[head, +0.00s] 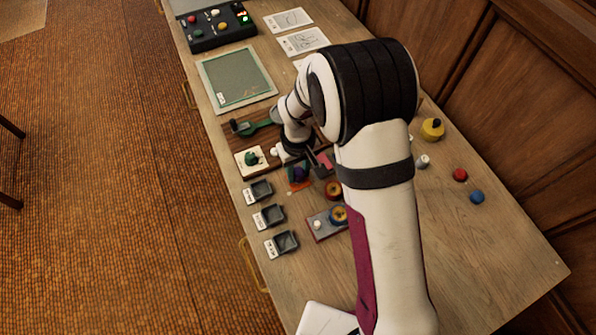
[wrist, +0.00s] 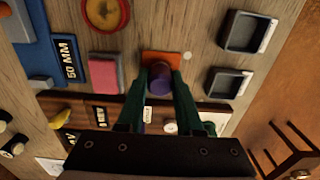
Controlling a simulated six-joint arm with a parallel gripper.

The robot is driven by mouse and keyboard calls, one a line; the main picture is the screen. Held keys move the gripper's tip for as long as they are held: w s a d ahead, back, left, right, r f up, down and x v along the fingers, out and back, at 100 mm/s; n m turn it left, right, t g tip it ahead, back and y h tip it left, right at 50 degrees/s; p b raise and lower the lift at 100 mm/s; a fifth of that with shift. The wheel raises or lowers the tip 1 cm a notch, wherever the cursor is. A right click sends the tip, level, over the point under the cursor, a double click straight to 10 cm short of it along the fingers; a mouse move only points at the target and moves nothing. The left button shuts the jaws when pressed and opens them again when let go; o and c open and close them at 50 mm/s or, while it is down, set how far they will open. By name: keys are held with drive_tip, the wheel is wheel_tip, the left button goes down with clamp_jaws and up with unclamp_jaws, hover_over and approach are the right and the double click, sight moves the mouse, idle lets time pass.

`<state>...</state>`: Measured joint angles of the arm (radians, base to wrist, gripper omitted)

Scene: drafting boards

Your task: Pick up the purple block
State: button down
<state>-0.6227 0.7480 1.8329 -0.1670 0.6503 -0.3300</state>
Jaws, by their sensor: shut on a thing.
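The purple block (wrist: 160,82) is between the two green fingers of my gripper (wrist: 161,76) in the wrist view. The fingers are shut on its sides, and its end looks rounded. An orange square (wrist: 161,58) shows just beyond it. In the head view the purple block (head: 300,174) is a small dark patch beside the orange piece (head: 298,187), below my wrist. My gripper (head: 301,169) is partly hidden there by my own arm. I cannot tell whether the block touches the surface under it.
Several small grey trays (head: 271,215) line the near left table edge. A pink block (wrist: 103,75) and a blue "50 MM" piece (wrist: 62,52) lie left of the fingers. A green knob on a white plate (head: 251,159) stands close by. Bare wood lies at the right (head: 480,240).

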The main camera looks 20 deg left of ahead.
sight(301, 171)
drive_tip(key=r, duration=0.4)
drive_tip(key=shift+w+d+r, duration=0.1)
drive_tip(key=shift+d+r, duration=0.2)
drive_tip(key=shift+d, duration=0.1)
drive_tip(key=d+r, duration=0.6)
drive_tip(key=d, duration=0.5)
drive_tip(key=shift+w+r, duration=0.2)
drive_tip(key=shift+w, duration=0.2)
drive_tip(key=c, duration=1.3)
unclamp_jaws()
clamp_jaws()
drive_tip(key=d+r+m, duration=0.9)
drive_tip(key=d+r, duration=0.2)
drive_tip(key=r, duration=0.5)
drive_tip(key=shift+w+d+r, duration=0.25)
drive_tip(key=shift+w+d, duration=0.1)
drive_tip(key=shift+w, duration=0.1)
